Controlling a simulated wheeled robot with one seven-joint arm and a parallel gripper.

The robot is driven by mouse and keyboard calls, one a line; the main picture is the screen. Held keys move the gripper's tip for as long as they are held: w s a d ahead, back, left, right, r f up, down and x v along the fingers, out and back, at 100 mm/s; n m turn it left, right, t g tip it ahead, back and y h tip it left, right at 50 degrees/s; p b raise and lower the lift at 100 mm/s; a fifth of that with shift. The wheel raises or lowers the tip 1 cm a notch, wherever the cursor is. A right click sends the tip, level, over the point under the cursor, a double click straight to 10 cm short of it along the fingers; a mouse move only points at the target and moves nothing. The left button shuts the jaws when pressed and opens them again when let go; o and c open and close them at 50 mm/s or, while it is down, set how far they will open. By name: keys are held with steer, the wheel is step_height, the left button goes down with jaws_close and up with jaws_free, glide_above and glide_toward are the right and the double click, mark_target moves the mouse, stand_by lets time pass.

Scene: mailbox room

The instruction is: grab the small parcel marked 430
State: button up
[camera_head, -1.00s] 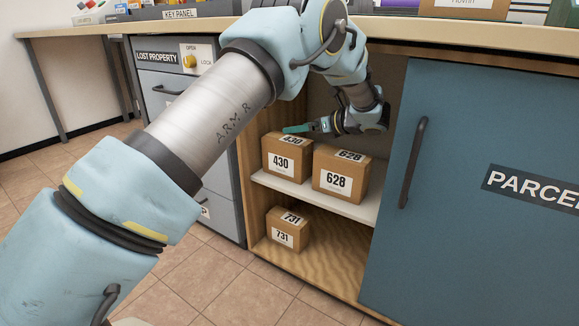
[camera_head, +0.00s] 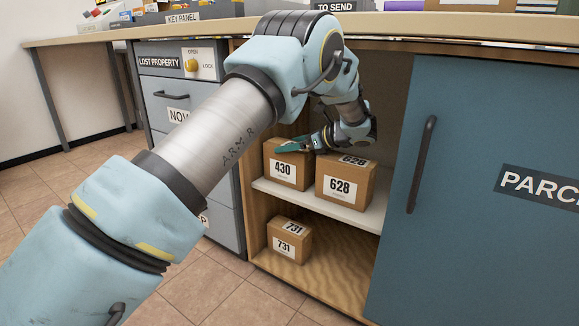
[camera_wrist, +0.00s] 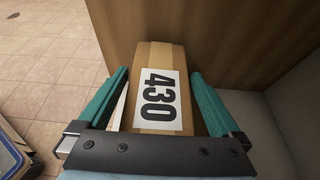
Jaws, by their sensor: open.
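The small parcel marked 430 (camera_head: 284,169) is a brown box with a white label. It stands on the left of the cabinet's upper shelf. In the wrist view the parcel (camera_wrist: 158,85) lies between the two teal fingers of my gripper (camera_wrist: 160,100). The fingers are apart, one on each side, with a gap showing at the right finger. In the head view my gripper (camera_head: 297,146) is over the parcel's top and hides much of its top label. Whether a finger touches the box, I cannot tell.
Parcel 628 (camera_head: 344,186) stands close to the right of parcel 430. Parcel 731 (camera_head: 289,240) is on the cabinet floor below. The wooden cabinet side wall (camera_wrist: 200,30) is close to parcel 430. A blue door (camera_head: 480,240) is at the right, the counter edge (camera_head: 480,38) above.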

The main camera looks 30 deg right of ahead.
steer(key=shift+c, duration=0.2)
jaws_close()
stand_by(0.5)
